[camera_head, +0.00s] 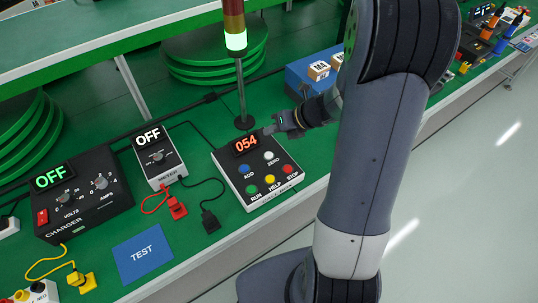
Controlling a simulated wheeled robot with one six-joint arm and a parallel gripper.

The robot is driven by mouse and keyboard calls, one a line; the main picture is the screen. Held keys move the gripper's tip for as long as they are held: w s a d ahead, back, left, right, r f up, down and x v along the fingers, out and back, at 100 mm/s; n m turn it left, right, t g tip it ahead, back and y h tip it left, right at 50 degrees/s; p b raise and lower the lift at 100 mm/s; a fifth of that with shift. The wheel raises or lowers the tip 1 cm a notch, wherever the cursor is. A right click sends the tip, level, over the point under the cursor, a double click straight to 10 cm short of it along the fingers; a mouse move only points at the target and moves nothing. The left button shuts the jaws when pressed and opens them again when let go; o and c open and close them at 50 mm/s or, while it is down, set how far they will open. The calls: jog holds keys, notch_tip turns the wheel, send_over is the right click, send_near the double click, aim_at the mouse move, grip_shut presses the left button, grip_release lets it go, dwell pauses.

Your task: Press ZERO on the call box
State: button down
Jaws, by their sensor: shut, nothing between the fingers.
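The call box (228,178) is a white box with a dark top on the green bench. Its red display (247,143) reads 054. The white ZERO button (269,155) is at the upper right of its face, with its label below it. Blue ADD (244,169), green RUN, yellow HELP and red STOP buttons share the face. My gripper (268,131) is shut and empty beside the display, up and slightly right of the ZERO button. It looks apart from the button, but its height above the box is hard to tell.
A signal tower (236,42) with a lit green lamp stands behind the box. A meter (158,155) and a charger (85,196), both showing OFF, stand left. A blue TEST mat (143,253) lies in front. A blue crate (303,70) with small boxes is behind my arm.

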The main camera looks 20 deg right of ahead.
jog(key=b, duration=0.7)
send_over(272, 156)
notch_tip(272, 156, down, 8)
jog(key=shift+r, duration=0.25)
jog(key=shift+f, duration=0.4)
dwell(1.1)
jog(key=shift+f+b, duration=0.35)
jog(key=shift+f, duration=0.05)
jog(key=shift+f, duration=0.35)
dwell(0.5)
jog(key=shift+r+p, duration=0.7)
jog(key=shift+r, duration=0.1)
